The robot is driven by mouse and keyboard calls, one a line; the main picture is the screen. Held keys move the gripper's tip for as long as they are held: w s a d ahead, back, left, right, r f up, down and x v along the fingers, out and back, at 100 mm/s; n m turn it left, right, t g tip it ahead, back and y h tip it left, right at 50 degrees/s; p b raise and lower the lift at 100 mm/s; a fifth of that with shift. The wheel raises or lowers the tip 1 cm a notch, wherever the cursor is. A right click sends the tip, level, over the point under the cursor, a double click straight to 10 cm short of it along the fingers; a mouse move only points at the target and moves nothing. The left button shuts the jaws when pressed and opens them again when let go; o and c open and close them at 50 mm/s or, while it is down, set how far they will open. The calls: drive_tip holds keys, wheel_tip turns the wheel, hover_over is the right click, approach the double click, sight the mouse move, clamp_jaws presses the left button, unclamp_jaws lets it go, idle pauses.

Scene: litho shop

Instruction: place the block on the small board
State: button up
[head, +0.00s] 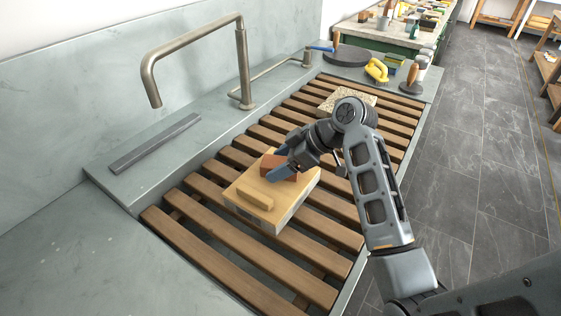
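The reddish-brown block (269,161) is over the far part of a pale wooden small board (241,187). My gripper (280,168) reaches in from the right, with its bluish fingers on the near and far sides of the block. It looks shut on the block, though the fingers and hand hide part of it. The small board lies on top of a grey slab (283,219), which rests on the wooden slats. I cannot tell whether the block touches the board or is just above it.
A pale wooden bar (255,200) lies on the board's near left part. Wooden slats (220,258) span the sink. A tall faucet (242,65) stands behind, to the left. A speckled stone (334,98) lies on the far slats. A grey bar (155,143) lies on the left ledge.

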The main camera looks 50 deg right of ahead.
drive_tip(key=shift+o, duration=0.9)
drive_tip(key=shift+r, duration=0.2)
drive_tip(key=v, duration=1.2)
drive_tip(key=shift+f, duration=0.1)
